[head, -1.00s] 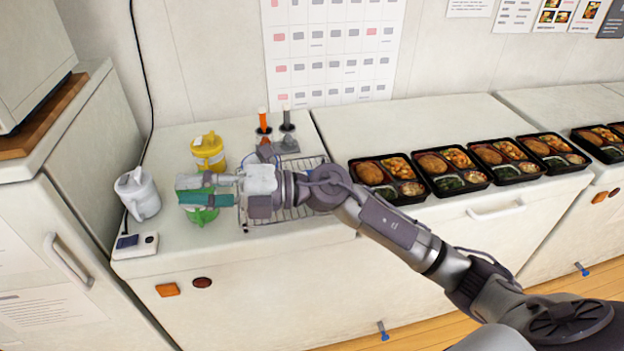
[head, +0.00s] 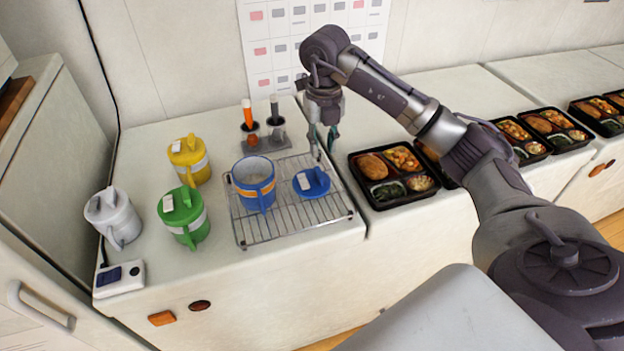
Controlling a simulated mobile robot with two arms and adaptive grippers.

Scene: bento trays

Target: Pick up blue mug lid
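The blue mug lid (head: 312,183) lies on the right part of the wire rack, with a small white label on it. The open blue mug (head: 254,185) stands to its left on the same rack, with a white and orange band. My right gripper (head: 322,150) points down just above and behind the lid, near the rack's back right corner. Its fingers are apart, with nothing seen between them. It does not appear to touch the lid. My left gripper is not in view.
The wire rack (head: 290,231) sits on the white counter. Yellow (head: 190,160), green (head: 184,217) and white (head: 113,216) lidded mugs stand to the left. A holder (head: 262,140) with orange and grey-handled tools is behind the rack. Several bento trays (head: 391,199) lie to the right.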

